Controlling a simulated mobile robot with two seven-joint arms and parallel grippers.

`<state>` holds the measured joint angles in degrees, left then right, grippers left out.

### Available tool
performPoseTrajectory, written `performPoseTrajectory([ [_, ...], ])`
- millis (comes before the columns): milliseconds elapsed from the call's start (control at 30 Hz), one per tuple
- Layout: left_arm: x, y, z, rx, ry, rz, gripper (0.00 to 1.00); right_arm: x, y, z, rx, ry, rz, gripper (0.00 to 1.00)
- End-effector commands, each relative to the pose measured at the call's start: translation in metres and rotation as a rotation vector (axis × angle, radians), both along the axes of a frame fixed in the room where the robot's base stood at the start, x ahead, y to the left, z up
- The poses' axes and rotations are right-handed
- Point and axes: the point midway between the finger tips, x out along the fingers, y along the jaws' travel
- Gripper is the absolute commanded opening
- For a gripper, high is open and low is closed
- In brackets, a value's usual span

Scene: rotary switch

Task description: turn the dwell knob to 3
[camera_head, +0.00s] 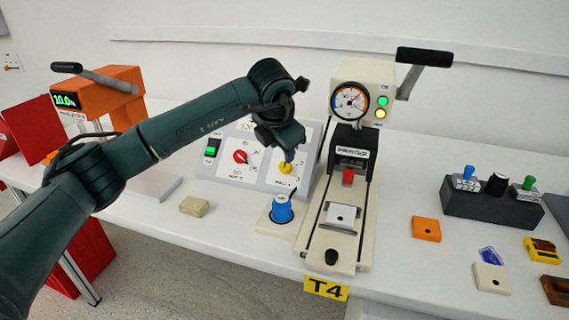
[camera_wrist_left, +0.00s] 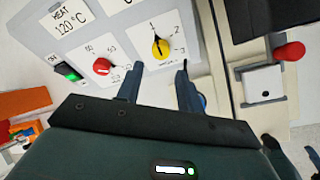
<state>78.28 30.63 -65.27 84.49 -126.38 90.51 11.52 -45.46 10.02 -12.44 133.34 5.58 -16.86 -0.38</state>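The yellow dwell knob (camera_head: 285,168) sits on the right part of the grey sloped control panel. In the left wrist view the dwell knob (camera_wrist_left: 160,47) has the marks 1, 2 and 3 around it. Its dark pointer line seems to face up towards the 1, but it is small. My left gripper (camera_head: 290,152) hangs just above the knob in the head view. In the left wrist view its two fingers (camera_wrist_left: 158,82) are apart with nothing between them, and the knob lies beyond their tips, apart from them.
On the same panel are a red heat knob (camera_head: 240,156) and a green switch (camera_head: 211,147). A blue-topped dial (camera_head: 282,208) stands in front, close to the press (camera_head: 352,160) on the right. A beige block (camera_head: 194,206) lies front left.

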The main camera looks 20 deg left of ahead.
Motion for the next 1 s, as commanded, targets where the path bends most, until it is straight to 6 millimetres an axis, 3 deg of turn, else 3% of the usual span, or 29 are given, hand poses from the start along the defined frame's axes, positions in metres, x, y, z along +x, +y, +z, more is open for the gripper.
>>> performPoseTrajectory([
  [200,0.021,0.002,-0.041,-0.002,0.004,-0.001,0.37,0.000,0.000,0.000,-0.001,-0.001,0.000,0.36],
  [400,0.033,0.003,-0.062,-0.002,0.002,-0.001,0.37,0.000,0.000,-0.001,-0.001,-0.001,-0.001,0.36],
  [800,0.037,0.003,-0.068,-0.002,0.000,-0.003,0.37,0.000,0.000,-0.001,-0.001,-0.001,-0.001,0.36],
  [1000,0.037,0.003,-0.068,-0.002,0.000,-0.003,0.21,0.000,0.000,0.000,-0.001,-0.002,-0.001,0.36],
])
